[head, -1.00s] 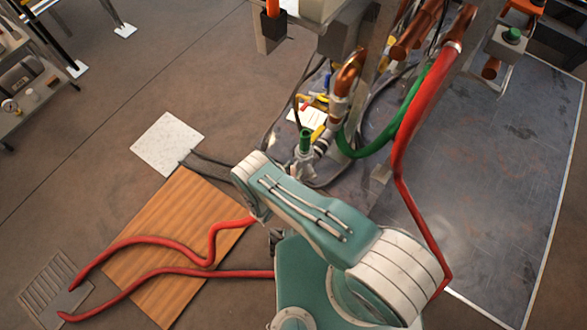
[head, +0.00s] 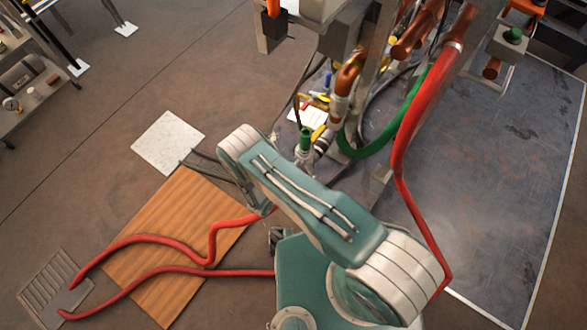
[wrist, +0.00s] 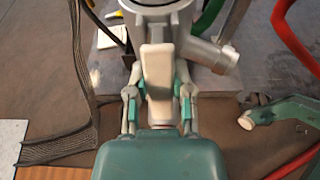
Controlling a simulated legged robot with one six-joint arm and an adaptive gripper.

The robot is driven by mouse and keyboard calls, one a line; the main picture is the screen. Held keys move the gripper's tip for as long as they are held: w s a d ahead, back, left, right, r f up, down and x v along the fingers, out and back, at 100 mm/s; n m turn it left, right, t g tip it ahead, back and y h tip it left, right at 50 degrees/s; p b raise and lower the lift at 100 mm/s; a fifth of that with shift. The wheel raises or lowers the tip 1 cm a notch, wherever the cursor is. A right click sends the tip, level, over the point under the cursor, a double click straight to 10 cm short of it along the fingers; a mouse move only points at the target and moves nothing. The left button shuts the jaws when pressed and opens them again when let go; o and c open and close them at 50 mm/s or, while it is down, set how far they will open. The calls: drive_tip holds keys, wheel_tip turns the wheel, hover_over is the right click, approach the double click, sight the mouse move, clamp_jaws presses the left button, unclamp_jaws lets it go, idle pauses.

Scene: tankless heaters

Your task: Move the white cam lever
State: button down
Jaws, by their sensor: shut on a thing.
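The white cam lever (wrist: 157,75) is in the middle of the wrist view, pale and long, lying against a grey metal pipe fitting (wrist: 210,52) with a side branch to its right. My gripper (wrist: 159,85) has one finger on each side of the lever and is shut on it. The green-topped end of a fitting (head: 305,138) shows just beyond my arm there.
A green hose (head: 350,150) and a red hose (head: 402,150) hang right of the fitting. Copper pipes (head: 348,72) rise behind it. Red hoses (head: 150,240) cross a wooden board (head: 165,285) on the floor.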

drive_tip(key=r+g+y, duration=0.2)
drive_tip(key=g, duration=0.1)
drive_tip(key=shift+a+g+y, duration=0.15)
drive_tip(key=shift+g+y, duration=0.15)
drive_tip(key=shift+y, duration=0.1)
drive_tip(key=shift+r+g+y, duration=0.3)
drive_tip(key=shift+g+y, duration=0.35)
drive_tip(key=shift+g, duration=0.1)
drive_tip(key=shift+r+g+y, duration=0.25)
drive_tip(key=shift+g+y, duration=0.4)
drive_tip(key=shift+g, duration=0.1)
drive_tip(key=shift+w, duration=0.1)
drive_tip(key=shift+c, duration=2.4)
unclamp_jaws()
drive_tip(key=v, duration=1.2)
